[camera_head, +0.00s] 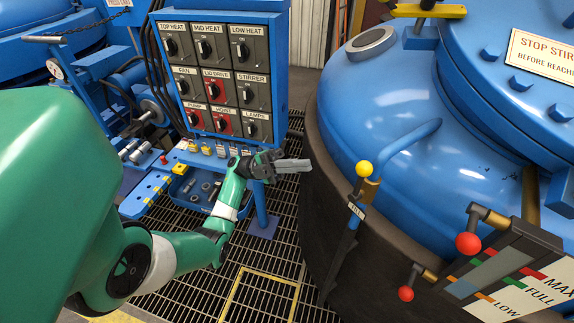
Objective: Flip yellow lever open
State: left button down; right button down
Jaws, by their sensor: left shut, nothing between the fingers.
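A lever with a yellow ball knob (363,169) stands upright at the side of the blue vessel, right of centre. A small tag is fixed on its stem below the knob. A yellow bar (428,11) also shows at the top of the vessel; I cannot tell whether it is a lever. My left gripper (305,165) is shut and empty. It is left of the yellow knob in the picture, apart from it, with its fingers pointing right. My right gripper is not in view.
A blue control panel (281,62) with labelled switches stands behind my left gripper. The large blue vessel (370,115) fills the right. Red-knobbed levers (468,243) sit beside a level gauge (500,270) at lower right. Open grating floor lies below.

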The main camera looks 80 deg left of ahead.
pick_arm(q)
jog(key=v, duration=0.3)
jog(key=shift+s+a, duration=0.2)
jog(key=shift+s, duration=0.05)
